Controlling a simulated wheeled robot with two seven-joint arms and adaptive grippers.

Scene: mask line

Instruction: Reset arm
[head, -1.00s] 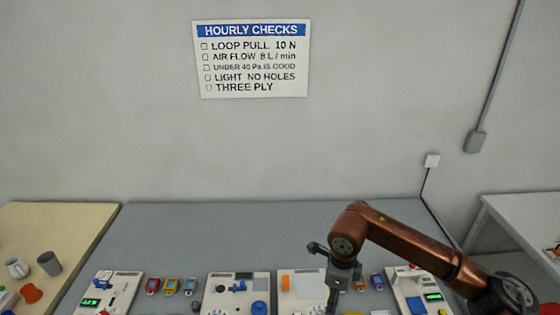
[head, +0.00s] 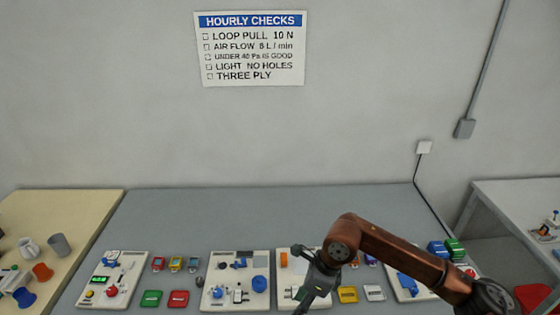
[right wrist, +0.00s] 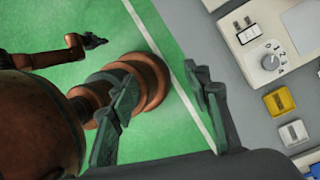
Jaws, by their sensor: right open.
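My copper right arm comes in from the right in the head view. Its dark right gripper (head: 312,288) is over the front of the third white board (head: 286,273) from the left and hides part of it. In the right wrist view the two fingers of this gripper (right wrist: 163,78) are apart with nothing between them. Beyond them are a green floor and copper parts of my own body. A dark gripper (right wrist: 95,41) on another copper arm, apparently my left one, shows small at the upper left there. Its jaws are too small to read. The head view does not show it.
White boards with small devices line the grey table (head: 270,212). Green (head: 151,299), red (head: 178,299), yellow (head: 347,295) and white (head: 374,293) blocks lie between them. The table's back is clear. A beige table (head: 75,205) with cups stands left, a pale table (head: 515,192) right.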

